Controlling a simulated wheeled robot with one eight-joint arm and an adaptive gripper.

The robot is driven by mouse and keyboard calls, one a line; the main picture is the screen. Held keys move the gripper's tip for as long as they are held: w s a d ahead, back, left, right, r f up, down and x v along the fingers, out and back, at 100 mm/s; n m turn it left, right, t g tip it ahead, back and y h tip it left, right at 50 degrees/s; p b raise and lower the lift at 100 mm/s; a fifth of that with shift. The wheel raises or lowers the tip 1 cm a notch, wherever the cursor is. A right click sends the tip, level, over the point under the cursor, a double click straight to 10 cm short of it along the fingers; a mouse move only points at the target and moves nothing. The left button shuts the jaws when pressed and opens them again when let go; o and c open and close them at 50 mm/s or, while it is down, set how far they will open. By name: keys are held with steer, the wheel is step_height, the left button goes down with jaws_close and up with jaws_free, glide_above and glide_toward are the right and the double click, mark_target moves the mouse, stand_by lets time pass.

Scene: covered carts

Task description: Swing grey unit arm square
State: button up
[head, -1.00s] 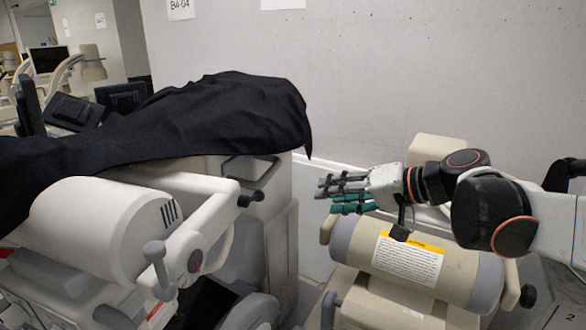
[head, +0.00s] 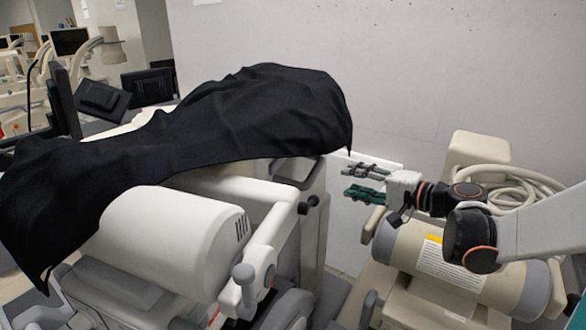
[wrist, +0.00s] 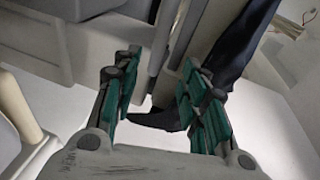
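A light grey unit (head: 165,240) with a rounded housing stands at left, partly under a black cover (head: 255,115). A pale arm-like bar with a grey knob (head: 243,274) runs along its right side, angled in the picture. A beige unit with a cylinder (head: 405,243) and a yellow-topped label stands at right. My gripper (head: 365,182) is open and empty, pointing left above the gap between the units, near the cover's hanging corner. In the wrist view its teal-padded fingers (wrist: 160,90) are apart, with grey panels and a dark hanging shape beyond. I cannot tell whether they touch anything.
A pale wall (head: 430,70) closes off the back. A coiled cream hose (head: 510,185) lies behind my arm at right. Dark monitors (head: 147,86) and more equipment stand at back left. The gap between the units is narrow.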

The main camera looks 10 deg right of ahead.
mark_target(318, 173)
steer(key=b+x, duration=0.1)
steer(key=x, duration=1.2)
steer(key=shift+w+a+f, duration=0.1)
steer(key=shift+w+f, duration=0.05)
steer(key=shift+a, duration=0.1)
jaws_close()
